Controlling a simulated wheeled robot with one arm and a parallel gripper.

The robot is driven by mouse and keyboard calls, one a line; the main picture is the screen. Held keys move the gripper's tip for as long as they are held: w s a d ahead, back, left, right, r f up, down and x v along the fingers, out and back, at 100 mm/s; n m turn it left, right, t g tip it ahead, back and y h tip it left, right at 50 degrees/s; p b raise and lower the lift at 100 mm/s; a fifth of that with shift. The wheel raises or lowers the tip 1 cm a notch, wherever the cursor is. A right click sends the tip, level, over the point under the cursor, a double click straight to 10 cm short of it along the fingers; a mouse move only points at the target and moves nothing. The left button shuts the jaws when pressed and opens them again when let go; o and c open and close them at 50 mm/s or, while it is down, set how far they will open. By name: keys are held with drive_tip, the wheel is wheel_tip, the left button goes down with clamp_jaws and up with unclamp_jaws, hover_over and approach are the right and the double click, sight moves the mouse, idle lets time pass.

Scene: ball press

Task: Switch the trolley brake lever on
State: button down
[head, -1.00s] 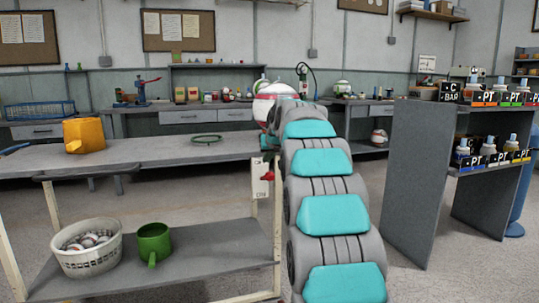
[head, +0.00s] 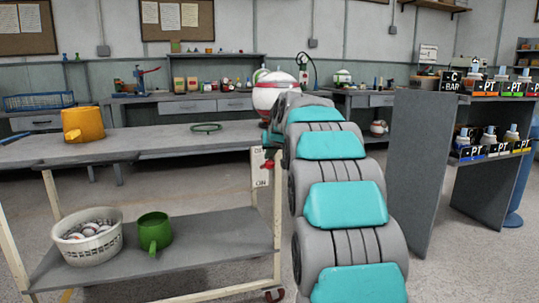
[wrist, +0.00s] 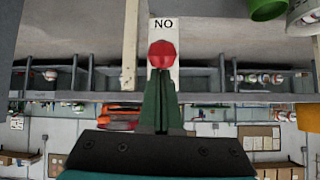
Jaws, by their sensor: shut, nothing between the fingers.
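The trolley (head: 215,238) stands at left in the head view. A white plate (head: 256,160) on its right end post bears the red-knobbed brake lever (head: 267,165); ON is at the plate's lower end. I cannot tell whether the tips touch the knob. In the head view my arm hides most of the gripper.
The trolley top holds a yellow pot (head: 83,124) and a green ring (head: 206,128). Its lower shelf holds a white basket (head: 88,248) of balls and a green mug (head: 154,232). A grey rack (head: 420,170) stands at right. A red-and-white ball (head: 275,95) shows behind my arm.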

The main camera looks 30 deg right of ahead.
drive_tip(key=shift+s+f+b, duration=0.15)
drive_tip(key=shift+f+b, duration=0.1)
drive_tip(key=shift+b, duration=0.1)
